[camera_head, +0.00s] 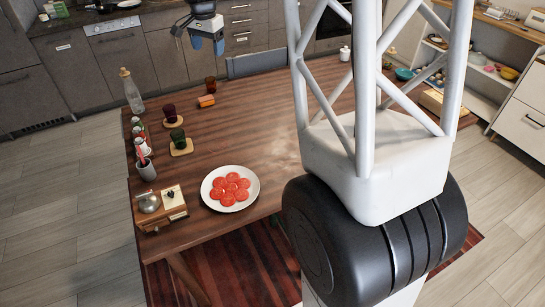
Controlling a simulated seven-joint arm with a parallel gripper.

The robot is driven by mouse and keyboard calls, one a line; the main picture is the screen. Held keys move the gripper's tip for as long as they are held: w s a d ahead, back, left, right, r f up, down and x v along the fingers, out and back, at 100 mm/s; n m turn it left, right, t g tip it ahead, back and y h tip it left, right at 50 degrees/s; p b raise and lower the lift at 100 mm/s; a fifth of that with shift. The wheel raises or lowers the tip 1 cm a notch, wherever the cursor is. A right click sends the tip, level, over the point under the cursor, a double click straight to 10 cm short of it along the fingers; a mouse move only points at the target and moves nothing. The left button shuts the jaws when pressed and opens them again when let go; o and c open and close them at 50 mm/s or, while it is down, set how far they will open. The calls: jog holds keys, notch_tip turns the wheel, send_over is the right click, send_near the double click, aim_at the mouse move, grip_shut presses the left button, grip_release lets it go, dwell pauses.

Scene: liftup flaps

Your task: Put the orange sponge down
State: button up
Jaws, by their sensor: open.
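The orange sponge (206,101) appears to be the small orange block lying on the wooden table (245,135), towards its far left part. My gripper (207,44) hangs at the top of the view, with blue fingertips pointing down. It is open, with nothing visible between its fingers. In the picture it is above the sponge and apart from it; its exact height over the table is hard to tell.
A brown glass (210,84) stands just behind the sponge. A clear bottle (131,91), dark glasses on coasters (181,148), and a white plate (214,198) of red slices are nearby. A chair (258,64) stands at the far edge. The table's middle is clear.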

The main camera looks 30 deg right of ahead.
jog(key=s+a+r+n, duration=0.1)
jog(key=s+r+n, duration=0.15)
jog(key=s, duration=1.05)
jog(key=s+a+r+n, duration=0.1)
jog(key=s+r+n, duration=0.15)
jog(key=s, duration=1.05)
jog(key=s+f+n, duration=0.2)
jog(key=s+f, duration=0.1)
jog(key=s, duration=0.8)
jog(key=s+f+n+t, duration=0.1)
jog(key=s+f+n, duration=0.2)
jog(key=s, duration=0.9)
jog(key=shift+s+a+f, duration=0.15)
jog(key=shift+a+f, duration=0.1)
jog(key=shift+f, duration=0.5)
jog(key=shift+o, duration=0.5)
